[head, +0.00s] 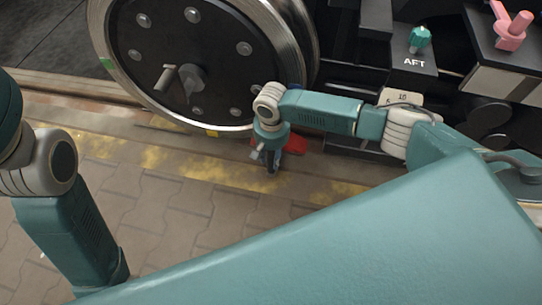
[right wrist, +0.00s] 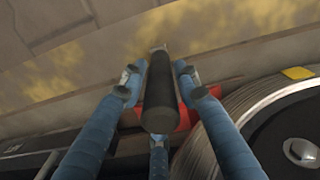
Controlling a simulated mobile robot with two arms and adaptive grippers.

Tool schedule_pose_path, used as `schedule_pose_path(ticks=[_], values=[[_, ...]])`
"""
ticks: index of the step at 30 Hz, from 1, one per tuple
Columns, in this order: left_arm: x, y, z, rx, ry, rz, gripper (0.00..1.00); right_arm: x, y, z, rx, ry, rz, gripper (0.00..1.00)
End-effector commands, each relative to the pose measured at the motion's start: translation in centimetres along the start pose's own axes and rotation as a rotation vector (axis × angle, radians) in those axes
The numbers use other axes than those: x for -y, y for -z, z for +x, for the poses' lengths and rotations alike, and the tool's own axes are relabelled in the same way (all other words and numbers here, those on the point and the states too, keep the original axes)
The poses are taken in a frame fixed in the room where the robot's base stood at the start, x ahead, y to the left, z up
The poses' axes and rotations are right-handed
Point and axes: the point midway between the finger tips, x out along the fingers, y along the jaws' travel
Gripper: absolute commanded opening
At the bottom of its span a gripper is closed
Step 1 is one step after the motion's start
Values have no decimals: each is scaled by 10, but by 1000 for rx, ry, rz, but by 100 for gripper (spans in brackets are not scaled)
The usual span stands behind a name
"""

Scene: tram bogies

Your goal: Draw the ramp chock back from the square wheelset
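The red ramp chock (head: 296,144) sits on the ground at the foot of the large wheel (head: 205,60), partly hidden behind my right gripper (head: 268,160). I cannot tell whether the chock touches the wheel. In the right wrist view, the chock (right wrist: 186,119) shows red behind its dark cylindrical handle (right wrist: 160,92). The fingers of my right gripper (right wrist: 157,78) stand on either side of the handle, with narrow gaps visible and a third finger below. They are open around it. My left gripper is out of the head view; only its arm shows.
A rail and a yellow-stained strip (head: 150,157) run along the wheel's foot, with clear paving (head: 150,205) in front.

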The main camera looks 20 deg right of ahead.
Motion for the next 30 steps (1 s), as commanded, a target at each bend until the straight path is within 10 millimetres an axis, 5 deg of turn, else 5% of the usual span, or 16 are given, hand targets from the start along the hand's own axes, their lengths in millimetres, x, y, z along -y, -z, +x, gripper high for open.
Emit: schedule_pose_path(ticks=[14, 30], values=[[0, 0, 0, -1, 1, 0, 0, 1, 1, -11, -1, 4, -1, 46], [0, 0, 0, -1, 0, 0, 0, 0, 1, -110, -2, 2, 0, 46]])
